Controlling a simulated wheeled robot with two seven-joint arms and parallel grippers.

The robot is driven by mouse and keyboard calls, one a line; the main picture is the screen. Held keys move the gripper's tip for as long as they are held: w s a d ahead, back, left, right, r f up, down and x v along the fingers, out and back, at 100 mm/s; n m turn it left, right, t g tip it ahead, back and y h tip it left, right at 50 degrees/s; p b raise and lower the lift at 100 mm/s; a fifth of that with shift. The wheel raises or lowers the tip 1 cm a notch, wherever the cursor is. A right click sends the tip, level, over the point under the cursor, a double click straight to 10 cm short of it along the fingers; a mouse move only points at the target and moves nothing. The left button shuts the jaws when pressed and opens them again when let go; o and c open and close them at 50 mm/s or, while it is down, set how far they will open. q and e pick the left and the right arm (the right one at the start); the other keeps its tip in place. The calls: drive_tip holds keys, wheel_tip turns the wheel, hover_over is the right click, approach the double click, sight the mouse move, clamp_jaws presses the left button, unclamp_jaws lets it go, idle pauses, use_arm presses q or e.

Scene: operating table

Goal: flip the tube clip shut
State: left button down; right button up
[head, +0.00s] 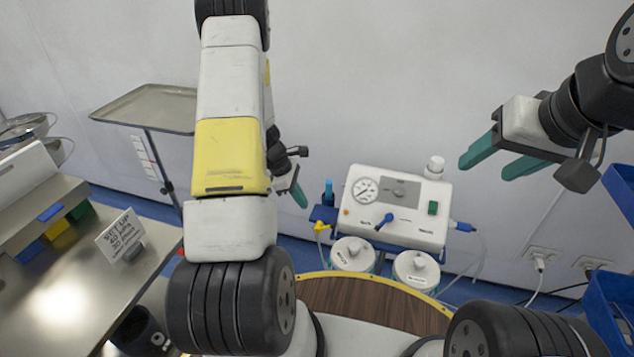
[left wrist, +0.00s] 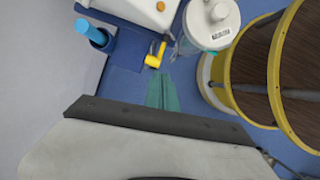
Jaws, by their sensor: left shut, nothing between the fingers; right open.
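A small yellow piece (head: 321,228), which looks like the tube clip, sits at the left side of the white suction unit (head: 396,205). In the left wrist view the yellow piece (left wrist: 154,60) has one arm standing off at an angle, so it looks open. My left gripper (head: 301,197) is shut and empty, its green fingers pointing down, above and to the left of the clip. In the left wrist view its fingertips (left wrist: 163,80) are just below the clip, apart from it in the picture. My right gripper (head: 487,167) is open and empty, high at the right.
Two lidded canisters (head: 353,254) stand in front of the unit. A blue connector (head: 462,226) with a clear tube is on the right. A metal table (head: 60,290) with a sign is at left, and a blue bin (head: 610,295) at right.

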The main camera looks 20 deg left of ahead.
sight(327, 227)
use_arm(q)
drive_tip(key=x, duration=0.3)
drive_tip(key=d+x, duration=0.1)
drive_tip(key=x, duration=0.2)
drive_tip(key=d+x, duration=0.1)
drive_tip(key=x, duration=0.2)
drive_tip(key=shift+w+r, duration=0.1)
drive_tip(key=shift+r, duration=0.25)
drive_tip(key=shift+w+d+f, duration=0.1)
drive_tip(key=shift+d+f, duration=0.1)
drive_tip(key=shift+d, duration=0.3)
drive_tip(key=shift+d, duration=0.1)
drive_tip(key=shift+d+f+y, duration=0.15)
drive_tip(key=shift+d+y, duration=0.35)
drive_tip(key=shift+y, duration=0.2)
drive_tip(key=shift+d+f, duration=0.2)
